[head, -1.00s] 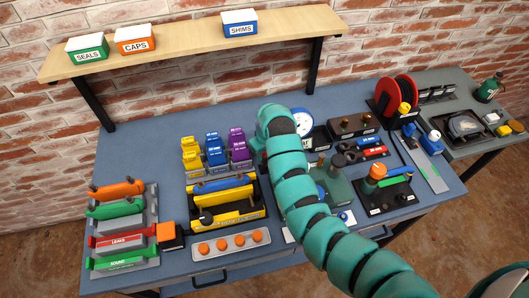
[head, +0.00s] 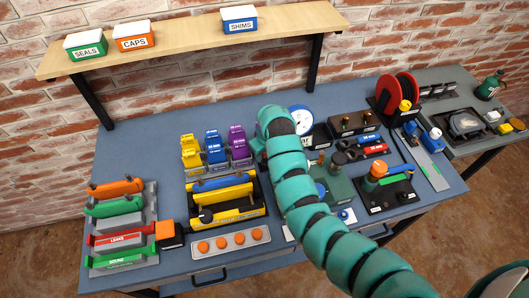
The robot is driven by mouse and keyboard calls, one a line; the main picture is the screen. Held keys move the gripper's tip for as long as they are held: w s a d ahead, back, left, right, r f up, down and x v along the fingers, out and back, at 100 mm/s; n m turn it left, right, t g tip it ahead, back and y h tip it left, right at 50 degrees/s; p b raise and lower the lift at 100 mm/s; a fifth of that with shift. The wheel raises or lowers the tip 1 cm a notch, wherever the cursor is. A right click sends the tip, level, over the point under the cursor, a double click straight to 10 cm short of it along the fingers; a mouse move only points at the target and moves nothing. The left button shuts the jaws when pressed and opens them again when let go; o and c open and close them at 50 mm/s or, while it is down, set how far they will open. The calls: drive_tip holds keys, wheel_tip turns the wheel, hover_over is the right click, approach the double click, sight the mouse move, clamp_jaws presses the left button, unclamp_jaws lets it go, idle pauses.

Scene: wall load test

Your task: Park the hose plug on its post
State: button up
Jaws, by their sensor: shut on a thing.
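My arm crosses the middle of the head view, and its far end bends down over the bench. My gripper is hidden behind the arm, so what it holds cannot be seen. A red reel (head: 398,93) stands at the back right of the bench with a yellow knob-like piece (head: 405,106) at its front. I cannot tell whether this is the hose plug. A black base (head: 392,195) with an orange-topped green post-like piece (head: 377,171) stands in front of the reel. I cannot make out for sure which piece is the plug's post.
A yellow tool rack (head: 232,205), a grey tray of orange knobs (head: 230,243) and colored blocks (head: 213,148) stand left of my arm. A gauge (head: 301,120) and a brown block (head: 353,124) stand behind it. A shelf (head: 190,42) hangs above. The back left bench is clear.

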drive_tip(key=shift+f, duration=0.5)
drive_tip(key=o, duration=1.2)
drive_tip(key=shift+o, duration=0.6)
drive_tip(key=shift+o, duration=1.1)
drive_tip(key=shift+r+p, duration=1.45)
drive_tip(key=shift+r, duration=2.55)
